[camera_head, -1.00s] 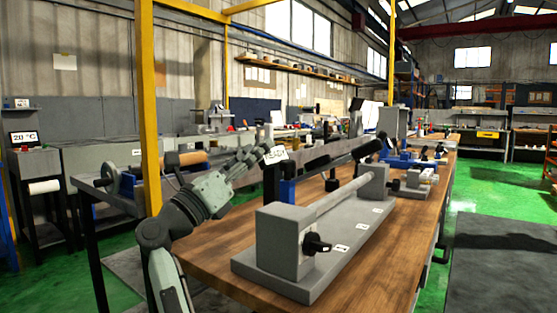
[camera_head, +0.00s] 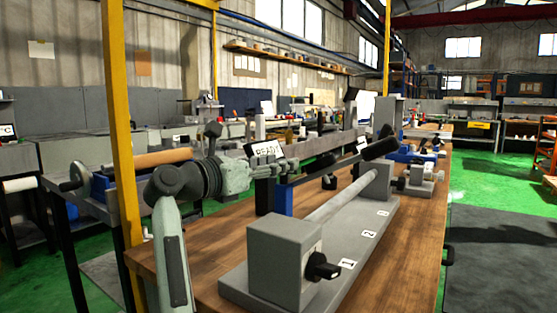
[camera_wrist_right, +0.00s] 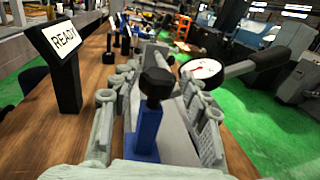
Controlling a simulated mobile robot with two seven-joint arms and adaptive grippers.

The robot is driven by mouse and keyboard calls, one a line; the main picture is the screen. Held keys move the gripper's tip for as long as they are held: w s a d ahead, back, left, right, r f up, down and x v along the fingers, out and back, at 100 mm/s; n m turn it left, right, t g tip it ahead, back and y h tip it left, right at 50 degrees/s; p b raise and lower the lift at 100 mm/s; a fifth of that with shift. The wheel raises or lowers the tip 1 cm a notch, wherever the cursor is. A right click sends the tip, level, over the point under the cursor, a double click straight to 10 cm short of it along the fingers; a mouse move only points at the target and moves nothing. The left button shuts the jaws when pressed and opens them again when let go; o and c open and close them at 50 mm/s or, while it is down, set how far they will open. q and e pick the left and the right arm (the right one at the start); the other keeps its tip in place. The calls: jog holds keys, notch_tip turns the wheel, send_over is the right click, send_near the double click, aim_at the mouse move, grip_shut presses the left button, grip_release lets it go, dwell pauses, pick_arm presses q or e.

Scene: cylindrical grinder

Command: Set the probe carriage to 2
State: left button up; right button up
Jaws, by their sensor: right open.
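A grey fixture (camera_head: 250,291) carries labels 1 (camera_head: 347,264), 2 (camera_head: 369,234) and 3 (camera_head: 383,213) along its base, with a bar (camera_head: 335,203) between two end blocks. A blue post (camera_head: 283,198) stands behind it; I cannot tell which label it lines up with. My right gripper (camera_head: 288,164) is at its upper end. In the right wrist view the open fingers (camera_wrist_right: 158,82) lie on either side of the blue post (camera_wrist_right: 146,133) and its black knob (camera_wrist_right: 157,82). Contact is unclear. A dial gauge (camera_wrist_right: 202,69) with a black handle shows beyond. My left gripper is out of view.
A READY sign (camera_head: 264,149) on a black post stands close beside my right gripper. The near grey end block (camera_head: 280,262) has a black knob (camera_head: 322,267) in front. The wooden tabletop (camera_head: 405,265) is clear at the right. A yellow upright (camera_head: 116,120) stands at the left.

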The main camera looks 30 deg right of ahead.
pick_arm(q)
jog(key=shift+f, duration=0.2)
pick_arm(e)
jog(key=shift+w+d, duration=0.1)
jog(key=shift+d, duration=0.35)
jog(key=shift+c, duration=0.5)
